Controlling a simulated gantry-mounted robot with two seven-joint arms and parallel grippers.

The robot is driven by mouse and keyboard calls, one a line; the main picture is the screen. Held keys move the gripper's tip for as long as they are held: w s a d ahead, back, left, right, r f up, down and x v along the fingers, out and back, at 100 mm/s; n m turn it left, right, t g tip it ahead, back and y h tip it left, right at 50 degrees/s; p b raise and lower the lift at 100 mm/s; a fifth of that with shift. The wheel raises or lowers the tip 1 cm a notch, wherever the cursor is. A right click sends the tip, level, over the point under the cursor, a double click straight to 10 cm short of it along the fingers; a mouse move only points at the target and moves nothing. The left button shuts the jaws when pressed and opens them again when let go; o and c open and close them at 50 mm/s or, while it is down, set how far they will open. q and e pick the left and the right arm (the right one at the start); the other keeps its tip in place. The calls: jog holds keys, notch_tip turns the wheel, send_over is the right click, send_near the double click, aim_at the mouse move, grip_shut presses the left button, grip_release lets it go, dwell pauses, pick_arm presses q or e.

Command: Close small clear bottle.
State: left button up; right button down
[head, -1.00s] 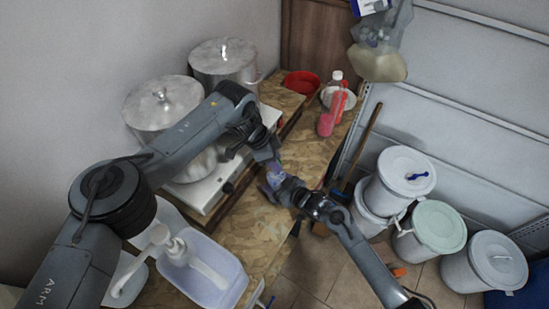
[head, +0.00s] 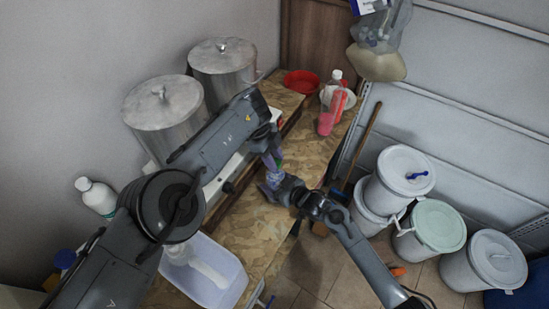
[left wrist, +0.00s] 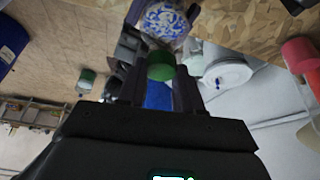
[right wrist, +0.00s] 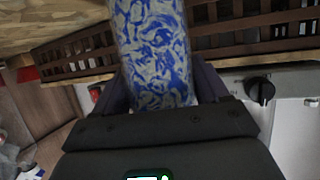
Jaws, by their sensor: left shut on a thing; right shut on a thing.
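The small clear bottle (right wrist: 152,50), with a blue and white swirl pattern, fills the upper middle of the right wrist view. My right gripper (right wrist: 162,90) is shut on its body; in the head view this gripper (head: 278,188) is over the table's near side. My left gripper (head: 273,158) is just above it in the head picture. In the left wrist view a green cap (left wrist: 161,66) sits between the left fingers, and the bottle (left wrist: 166,20) shows just beyond it. I cannot tell whether cap and bottle neck touch.
The patterned table (head: 246,222) runs below both grippers. Two metal pots (head: 165,105) stand behind my left arm. A pink bottle (head: 327,122) and red bowl (head: 301,82) are at the far end. White drums (head: 406,170) stand on the floor at right.

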pick_arm(q)
jog(key=o, duration=1)
jog(key=shift+r, duration=0.1)
jog(key=shift+r, duration=2.2)
jog(key=shift+n, duration=0.3)
jog(key=shift+c, duration=0.3)
